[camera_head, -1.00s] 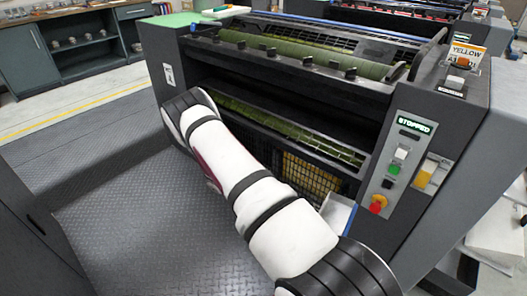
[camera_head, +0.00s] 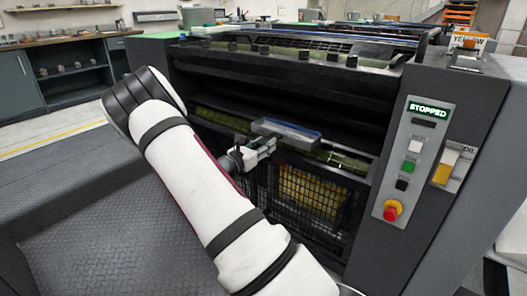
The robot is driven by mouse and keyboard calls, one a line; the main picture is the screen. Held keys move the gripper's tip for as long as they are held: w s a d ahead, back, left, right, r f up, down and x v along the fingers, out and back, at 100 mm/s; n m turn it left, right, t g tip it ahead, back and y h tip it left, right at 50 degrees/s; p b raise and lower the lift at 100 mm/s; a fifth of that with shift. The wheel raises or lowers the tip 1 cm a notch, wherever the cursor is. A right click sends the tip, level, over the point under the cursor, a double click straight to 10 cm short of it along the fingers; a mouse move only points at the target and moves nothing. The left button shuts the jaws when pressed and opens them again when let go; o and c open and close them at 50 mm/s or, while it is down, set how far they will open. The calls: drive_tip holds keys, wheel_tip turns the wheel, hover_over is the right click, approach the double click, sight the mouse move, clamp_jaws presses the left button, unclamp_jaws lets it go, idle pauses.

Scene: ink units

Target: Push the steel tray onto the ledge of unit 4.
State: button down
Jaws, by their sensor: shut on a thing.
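The steel tray (camera_head: 290,130) is a shallow grey rectangular pan at the front opening of the printing unit (camera_head: 300,80), in front of a green roller. It looks about level. My gripper (camera_head: 266,146) is at the tray's near left edge and is shut on it. My arm comes from the lower right and bends back towards the unit. Whether the tray touches the ledge (camera_head: 335,157) behind it cannot be told. The unit carries a YELLOW sign (camera_head: 468,42) and a STOPPED display (camera_head: 428,109); its number is not readable.
A control panel (camera_head: 411,160) with buttons and a red emergency stop knob (camera_head: 392,210) is on the right. A mesh guard (camera_head: 310,195) lies below the opening. A workbench (camera_head: 60,75) stands at the back left.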

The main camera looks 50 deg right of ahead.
drive_tip(key=b, duration=0.1)
approach(290, 130)
drive_tip(key=shift+d+r+b, duration=0.2)
drive_tip(key=shift+d+b, duration=1.05)
drive_tip(key=shift+d, duration=0.65)
drive_tip(key=shift+w+d+f, duration=0.1)
drive_tip(key=shift+d, duration=0.9)
drive_tip(key=shift+w+d, duration=0.1)
drive_tip(key=shift+d, duration=0.9)
drive_tip(key=shift+d+b, duration=0.15)
drive_tip(key=shift+b, duration=0.15)
drive_tip(key=c, duration=1)
unclamp_jaws()
drive_tip(key=shift+o, duration=0.2)
drive_tip(key=shift+f, duration=0.1)
drive_tip(key=a, duration=0.8)
drive_tip(key=s+a, duration=0.1)
drive_tip(key=a, duration=0.3)
drive_tip(key=a+p, duration=0.3)
drive_tip(key=a, duration=0.8)
drive_tip(key=shift+s, duration=0.35)
